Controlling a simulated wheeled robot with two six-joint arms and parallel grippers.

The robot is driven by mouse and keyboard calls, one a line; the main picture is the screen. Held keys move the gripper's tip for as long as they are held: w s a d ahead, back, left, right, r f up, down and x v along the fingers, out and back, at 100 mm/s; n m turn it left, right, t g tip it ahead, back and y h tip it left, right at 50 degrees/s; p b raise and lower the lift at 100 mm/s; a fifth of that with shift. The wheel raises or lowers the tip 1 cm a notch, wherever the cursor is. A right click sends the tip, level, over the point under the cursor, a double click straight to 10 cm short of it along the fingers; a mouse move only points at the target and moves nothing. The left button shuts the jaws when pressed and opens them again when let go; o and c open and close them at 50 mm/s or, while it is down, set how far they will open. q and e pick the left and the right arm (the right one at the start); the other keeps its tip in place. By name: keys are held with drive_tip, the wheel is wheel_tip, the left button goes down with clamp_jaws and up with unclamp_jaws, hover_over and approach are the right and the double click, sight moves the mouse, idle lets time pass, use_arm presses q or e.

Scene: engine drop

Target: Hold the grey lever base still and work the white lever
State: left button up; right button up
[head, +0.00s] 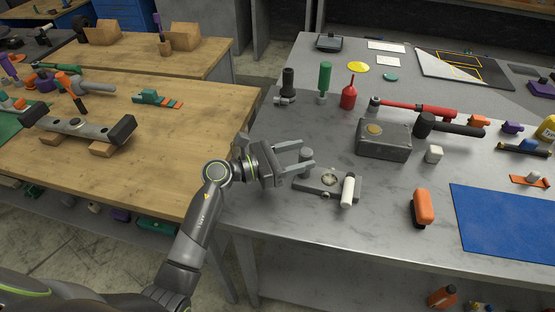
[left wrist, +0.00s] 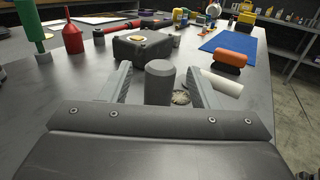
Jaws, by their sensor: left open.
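The grey lever base (head: 318,185) lies flat on the grey table, with a round grey post (head: 306,157) standing at its left end. The white lever (head: 348,190) sits at the base's right end, pointing toward the table's front. My left gripper (head: 305,158) is open, coming in from the left, with its fingers either side of the post. In the left wrist view the post (left wrist: 159,82) stands between the two open fingers, with a gap on each side. The white lever (left wrist: 222,84) shows beyond the right finger there. My right gripper is in neither view.
A dark grey metal box (head: 383,140) stands behind the base, with a small white block (head: 434,154) beside it. An orange object (head: 422,207) and a blue mat (head: 508,220) lie to the right. A red oil can (head: 348,95) and green-handled tool (head: 324,80) stand farther back.

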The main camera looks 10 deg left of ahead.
sight(311, 172)
use_arm(q)
drive_tip(key=shift+x, duration=2.25)
drive_tip(key=shift+s, duration=0.1)
drive_tip(key=c, duration=0.3)
clamp_jaws()
